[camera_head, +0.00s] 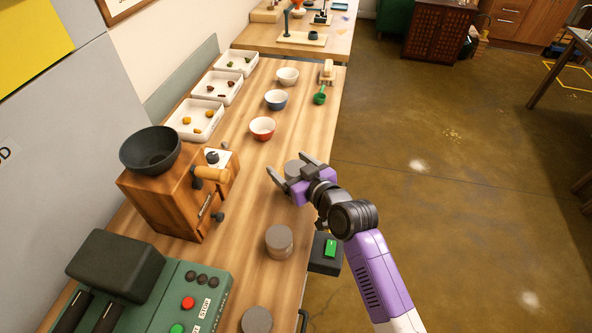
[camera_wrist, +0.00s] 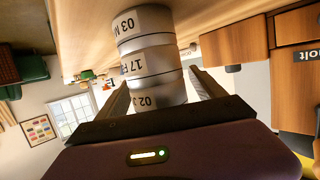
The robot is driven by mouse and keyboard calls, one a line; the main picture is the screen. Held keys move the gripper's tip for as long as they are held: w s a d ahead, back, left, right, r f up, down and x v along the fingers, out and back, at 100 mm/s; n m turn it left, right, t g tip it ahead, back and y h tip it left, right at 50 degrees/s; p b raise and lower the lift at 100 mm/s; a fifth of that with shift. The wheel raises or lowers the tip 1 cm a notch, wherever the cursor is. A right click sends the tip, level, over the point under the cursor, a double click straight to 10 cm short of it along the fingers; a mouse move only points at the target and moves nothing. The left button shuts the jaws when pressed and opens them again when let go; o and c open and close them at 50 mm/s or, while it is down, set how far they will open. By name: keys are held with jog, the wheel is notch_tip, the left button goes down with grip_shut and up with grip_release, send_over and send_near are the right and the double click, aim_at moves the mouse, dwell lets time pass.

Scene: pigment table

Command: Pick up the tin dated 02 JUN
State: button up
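In the wrist view, a stack of silvery tins with white labels stands against the wooden table at the top of the picture. The tin marked "03 M" (camera_wrist: 143,24) is nearest the table, then the tin marked "17 F" (camera_wrist: 150,64), then the tin whose partly hidden label reads "02 J" (camera_wrist: 160,97), at the stack's outer end. My gripper (camera_wrist: 158,80) is open, with one finger on each side of the stack. In the head view my gripper (camera_head: 289,164) reaches over the table around a round grey tin top (camera_head: 293,168). I cannot tell whether a finger touches it.
More round grey tins (camera_head: 279,238) stand nearer on the table (camera_head: 262,195), with another (camera_head: 257,320) nearer still. A wooden mill (camera_head: 165,205) with a dark bowl is left. Bowls (camera_head: 263,127) and white trays (camera_head: 195,118) stand farther back. A green-button box (camera_head: 326,252) is at the right edge.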

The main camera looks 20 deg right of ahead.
jog(key=c, duration=1.4)
jog(key=shift+c, duration=0.3)
jog(key=shift+r, duration=0.2)
